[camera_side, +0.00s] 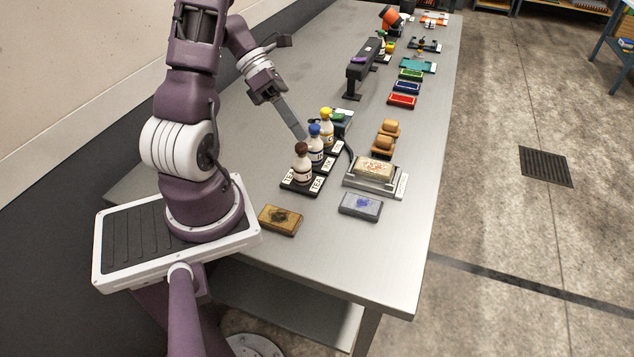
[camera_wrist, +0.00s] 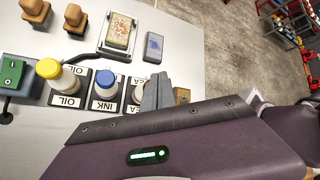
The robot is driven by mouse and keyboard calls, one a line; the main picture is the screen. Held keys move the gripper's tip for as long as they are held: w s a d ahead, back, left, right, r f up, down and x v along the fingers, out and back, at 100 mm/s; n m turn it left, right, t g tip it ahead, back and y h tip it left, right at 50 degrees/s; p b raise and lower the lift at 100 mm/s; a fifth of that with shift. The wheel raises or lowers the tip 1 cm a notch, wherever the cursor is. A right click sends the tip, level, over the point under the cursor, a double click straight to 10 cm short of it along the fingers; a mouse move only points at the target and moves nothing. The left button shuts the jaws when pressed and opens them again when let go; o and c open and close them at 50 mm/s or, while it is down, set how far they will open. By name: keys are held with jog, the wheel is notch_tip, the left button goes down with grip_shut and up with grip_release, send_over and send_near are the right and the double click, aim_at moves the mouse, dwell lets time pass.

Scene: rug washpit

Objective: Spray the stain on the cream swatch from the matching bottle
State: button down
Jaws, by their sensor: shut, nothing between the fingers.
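The cream swatch (camera_side: 375,167) lies in a grey metal tray (camera_side: 375,186) and has a reddish-brown stain; the wrist view shows it too (camera_wrist: 119,31). Three white bottles stand in a row on a labelled black rack: a brown-capped bottle (camera_side: 302,170) at TEA, a blue-capped bottle (camera_side: 315,150) at INK and a yellow-capped bottle (camera_side: 326,132) at OIL. My gripper (camera_side: 300,135) is shut and empty, just left of the bottles. In the wrist view its fingers (camera_wrist: 155,92) partly hide the TEA bottle (camera_wrist: 138,94).
A tan swatch (camera_side: 281,219) with a dark stain and a grey swatch (camera_side: 361,206) with a blue stain lie near the front. Two wooden-handled tools (camera_side: 383,145), a green-topped box (camera_side: 341,117) with a cable and a dark raised stand (camera_side: 364,62) are farther back.

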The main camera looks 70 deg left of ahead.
notch_tip(320, 180, up, 6)
jog(key=shift+r, duration=0.2)
dwell(0.5)
dwell(2.3)
notch_tip(320, 180, down, 6)
jog(key=shift+f, duration=0.1)
dwell(0.7)
dwell(1.8)
jog(key=shift+f, duration=0.4)
jog(key=shift+f, duration=0.35)
dwell(0.3)
jog(key=shift+r, duration=0.85)
